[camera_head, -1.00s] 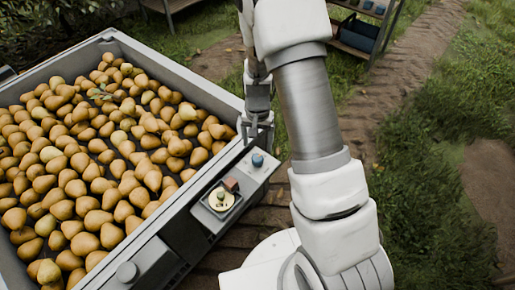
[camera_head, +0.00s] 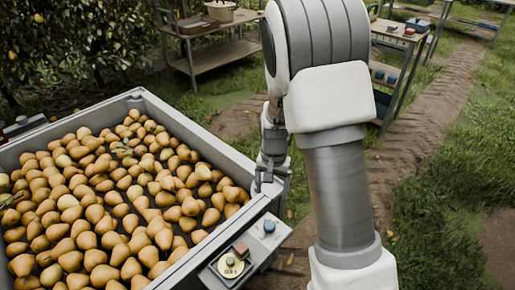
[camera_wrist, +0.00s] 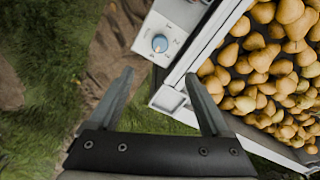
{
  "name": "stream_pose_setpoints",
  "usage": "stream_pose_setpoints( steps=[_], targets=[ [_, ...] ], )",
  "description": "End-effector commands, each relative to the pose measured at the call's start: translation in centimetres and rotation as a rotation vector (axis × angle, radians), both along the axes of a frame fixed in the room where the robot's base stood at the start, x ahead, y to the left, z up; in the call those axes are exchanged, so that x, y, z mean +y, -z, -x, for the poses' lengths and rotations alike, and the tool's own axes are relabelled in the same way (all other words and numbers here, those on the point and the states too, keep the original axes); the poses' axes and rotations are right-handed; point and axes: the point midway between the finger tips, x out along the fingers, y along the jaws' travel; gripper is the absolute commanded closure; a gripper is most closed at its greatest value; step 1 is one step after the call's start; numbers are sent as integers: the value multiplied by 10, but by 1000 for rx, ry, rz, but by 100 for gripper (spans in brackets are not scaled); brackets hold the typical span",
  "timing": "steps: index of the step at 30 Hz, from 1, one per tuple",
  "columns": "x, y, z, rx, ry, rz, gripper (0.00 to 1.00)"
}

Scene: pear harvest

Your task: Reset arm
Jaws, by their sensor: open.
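My gripper (camera_wrist: 158,76) is open, with its two dark fingers apart and nothing between them in the wrist view. In the head view my gripper (camera_head: 266,186) points down beside the near right edge of the grey bin (camera_head: 198,137), and its fingertips are too small to judge there. My white and grey arm stands upright right of the bin and hides the ground behind it.
The bin is full of yellow-brown pears (camera_head: 118,200). A control box with a blue knob (camera_head: 269,227) is on its outer side. Wooden tables (camera_head: 225,50) stand behind. A dirt path (camera_head: 440,100) and grass lie open at right.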

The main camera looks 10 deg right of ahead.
Motion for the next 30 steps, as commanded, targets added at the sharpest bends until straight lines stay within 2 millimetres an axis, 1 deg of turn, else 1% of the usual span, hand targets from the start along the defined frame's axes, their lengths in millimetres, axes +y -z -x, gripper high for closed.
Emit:
stream_pose_setpoints(
  steps=[3,5,8,11,12,14,15,17,21,24,30],
  targets=[
    [0,-1,0,-1,-1,0,18],
    [0,-5,0,-6,-4,-3,18],
    [2,-23,3,-28,-20,-12,18],
    [4,-51,10,-61,-50,-26,18],
    [5,-64,14,-79,-65,-32,18],
    [7,-84,21,-103,-90,-39,18],
    [7,-97,26,-120,-105,-43,18],
    [8,-114,34,-145,-131,-45,18],
    [9,-152,57,-204,-189,-47,18],
    [10,-175,76,-245,-232,-40,18],
    [9,-213,116,-326,-316,-11,18]
  ],
)
